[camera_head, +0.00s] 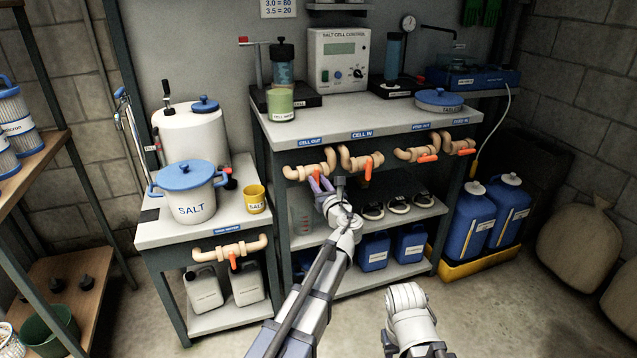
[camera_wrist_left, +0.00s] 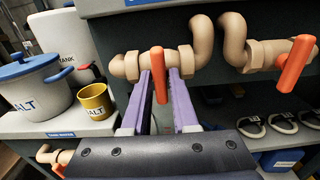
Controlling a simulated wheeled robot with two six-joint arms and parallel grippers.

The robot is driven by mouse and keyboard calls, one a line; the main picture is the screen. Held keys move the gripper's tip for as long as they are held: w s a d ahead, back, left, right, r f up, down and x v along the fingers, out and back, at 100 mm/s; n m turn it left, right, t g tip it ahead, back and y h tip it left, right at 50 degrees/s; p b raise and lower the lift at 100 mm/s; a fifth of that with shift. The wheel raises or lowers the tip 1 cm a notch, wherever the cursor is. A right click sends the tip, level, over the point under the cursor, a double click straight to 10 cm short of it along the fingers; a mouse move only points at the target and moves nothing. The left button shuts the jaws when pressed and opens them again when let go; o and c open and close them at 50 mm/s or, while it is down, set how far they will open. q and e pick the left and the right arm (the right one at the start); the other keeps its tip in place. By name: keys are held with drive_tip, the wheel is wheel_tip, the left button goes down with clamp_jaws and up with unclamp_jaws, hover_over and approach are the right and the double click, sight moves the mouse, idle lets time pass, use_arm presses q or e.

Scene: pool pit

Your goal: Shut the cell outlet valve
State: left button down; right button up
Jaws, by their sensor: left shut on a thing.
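The cell outlet valve (camera_head: 308,169) is a beige pipe fitting under the "CELL OUT" label (camera_head: 311,142) on the bench's front edge. Its orange handle (camera_wrist_left: 159,75) hangs down across the pipe in the left wrist view. My left gripper (camera_wrist_left: 160,88) has its purple fingers on either side of this handle and is shut on it. In the head view the left gripper (camera_head: 321,184) reaches up to the valve and covers part of the handle. My right gripper is not seen; only part of my right arm shows at the bottom.
The neighbouring cell inlet valve (camera_head: 360,162) sits close on the right, its orange handle (camera_wrist_left: 297,62) pointing down. Two more valves with orange handles (camera_head: 428,158) lie farther right. A lower pipe valve (camera_head: 233,250) is on the salt stand at left. Blue jugs (camera_head: 373,251) stand below.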

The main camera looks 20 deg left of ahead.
use_arm(q)
drive_tip(key=shift+s, duration=0.1)
drive_tip(key=c, duration=0.8)
unclamp_jaws()
drive_tip(key=v, duration=0.7)
drive_tip(key=shift+s+d, duration=0.25)
drive_tip(key=shift+s, duration=0.05)
drive_tip(key=shift+f, duration=0.1)
